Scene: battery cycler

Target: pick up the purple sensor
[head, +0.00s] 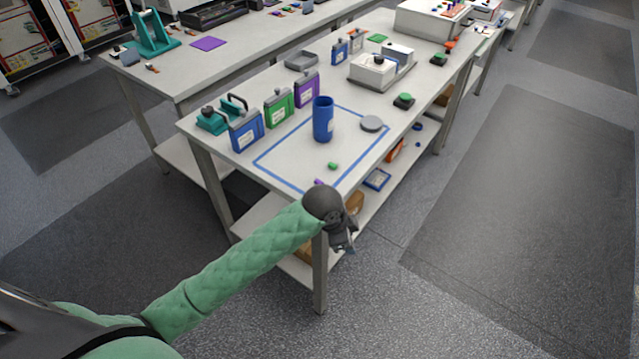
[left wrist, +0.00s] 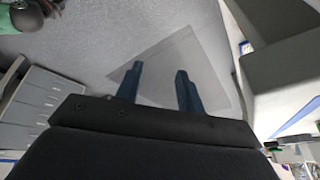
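A small purple piece, likely the purple sensor (head: 318,182), lies near the front corner of the white table, just beyond my left wrist. It is too small for detail, and my wrist may hide part of it. My left gripper (head: 345,247) hangs past the table's front edge, below the tabletop and apart from the sensor. In the left wrist view the left gripper (left wrist: 159,68) has its two blue fingers apart with nothing between them, over the floor. The sensor is not seen there. A green sleeve and dark joint, likely my right arm, show at that view's top left; its fingers are unclear.
A blue tape outline (head: 272,176) marks the table's front. A small green piece (head: 333,166), an open blue cylinder (head: 323,120) and a grey disc (head: 372,123) stand around it. Blue (head: 246,131), green (head: 279,108) and purple (head: 307,90) containers line the left side.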

